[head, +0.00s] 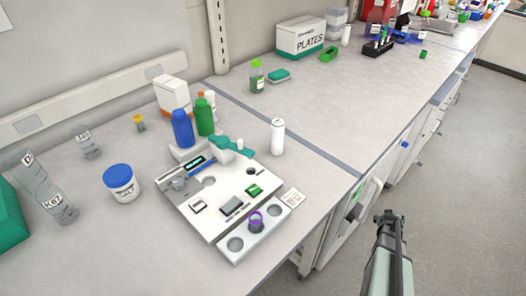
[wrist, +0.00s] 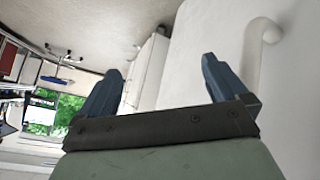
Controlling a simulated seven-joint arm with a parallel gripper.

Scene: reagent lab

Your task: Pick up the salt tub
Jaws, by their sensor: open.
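The salt tub (head: 122,187) appears to be the white tub with a blue lid and a dark label, standing upright on the bench at the left in the head view. Its label is too small to read fully. My gripper (head: 389,216) is at the lower right in the head view, off the bench's front edge and far from the tub. In the wrist view my gripper (wrist: 160,88) is open, with two dark fingers apart and nothing between them. The tub is not in the wrist view.
A white instrument (head: 228,190) stands right of the tub, with blue (head: 182,128) and green (head: 204,116) bottles behind it. Clear cylinders (head: 48,190) stand left. A white bottle (head: 277,137) stands farther right. Bare bench lies in front of the tub.

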